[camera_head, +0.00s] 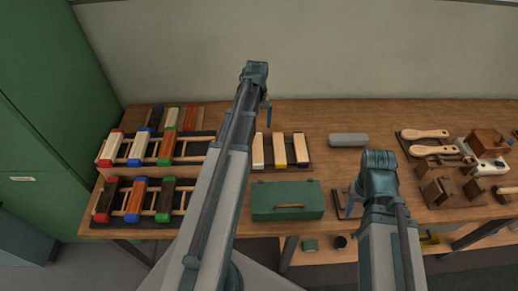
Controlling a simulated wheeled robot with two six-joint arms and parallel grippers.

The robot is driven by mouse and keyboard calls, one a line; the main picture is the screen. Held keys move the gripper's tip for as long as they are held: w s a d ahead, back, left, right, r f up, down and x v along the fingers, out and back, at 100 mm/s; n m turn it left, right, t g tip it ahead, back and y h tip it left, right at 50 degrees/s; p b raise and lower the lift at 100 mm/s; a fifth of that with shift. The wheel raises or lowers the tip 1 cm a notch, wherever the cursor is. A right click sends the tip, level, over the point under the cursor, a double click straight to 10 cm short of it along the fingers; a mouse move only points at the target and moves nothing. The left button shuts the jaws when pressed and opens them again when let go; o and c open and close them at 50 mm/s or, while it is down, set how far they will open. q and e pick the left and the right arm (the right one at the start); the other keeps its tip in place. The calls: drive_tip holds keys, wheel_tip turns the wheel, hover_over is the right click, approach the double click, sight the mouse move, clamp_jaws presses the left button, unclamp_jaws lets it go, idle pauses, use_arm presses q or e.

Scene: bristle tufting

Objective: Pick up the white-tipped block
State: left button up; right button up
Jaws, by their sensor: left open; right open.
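Three pale blocks lie side by side on a dark tray (309,164) in the middle of the table. The left one (258,148) seems to have a white front end, partly beside my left arm. The middle one (279,149) has a yellow front end. The right one (300,148) has a plain-looking end. My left gripper (267,113) is open and hangs above and behind the left pale block, apart from it. My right gripper (350,203) is open, low at the table's front, right of the green box. Its fingers are small and partly hidden.
Racks with colour-tipped blocks (140,145) stand at the left. A green box (288,201) sits in front of the pale blocks. A grey block (348,140) lies right of them. Brushes (425,133) and wooden fixtures (440,185) fill the right side. The back middle of the table is clear.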

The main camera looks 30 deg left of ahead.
use_arm(q)
drive_tip(key=b, duration=0.8)
hover_over(258, 148)
wheel_tip(258, 148, down, 9)
drive_tip(key=shift+a+r, duration=0.15)
drive_tip(key=shift+r, duration=0.05)
wheel_tip(258, 148, down, 5)
drive_tip(key=b, duration=0.5)
drive_tip(key=shift+s+f, duration=0.1)
drive_tip(key=shift+f, duration=0.05)
clamp_jaws()
